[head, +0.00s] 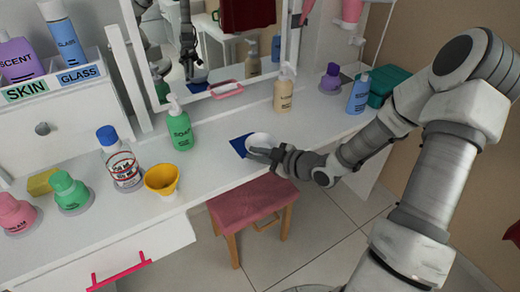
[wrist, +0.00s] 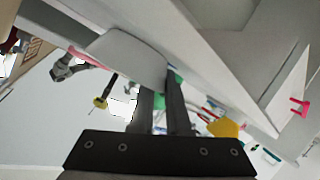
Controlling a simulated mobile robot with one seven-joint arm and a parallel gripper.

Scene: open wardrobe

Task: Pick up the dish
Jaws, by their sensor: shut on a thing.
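The dish (head: 260,141) is small, round and white, over or beside a dark blue square (head: 239,146) near the front edge of the white counter. My gripper (head: 270,154) reaches in from the right and is shut on the dish's near side. In the wrist view, the pale dish (wrist: 127,58) shows at the tips of my gripper's dark fingers (wrist: 158,92). The fingers hide part of the dish, and I cannot tell whether it touches the counter.
A green soap bottle (head: 179,125) and a yellow cup (head: 161,180) stand left of the dish. A beige pump bottle (head: 284,90) stands behind, below the mirror (head: 205,45). A pink stool (head: 252,199) is under the counter's front edge. Counter right of the dish is mostly clear.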

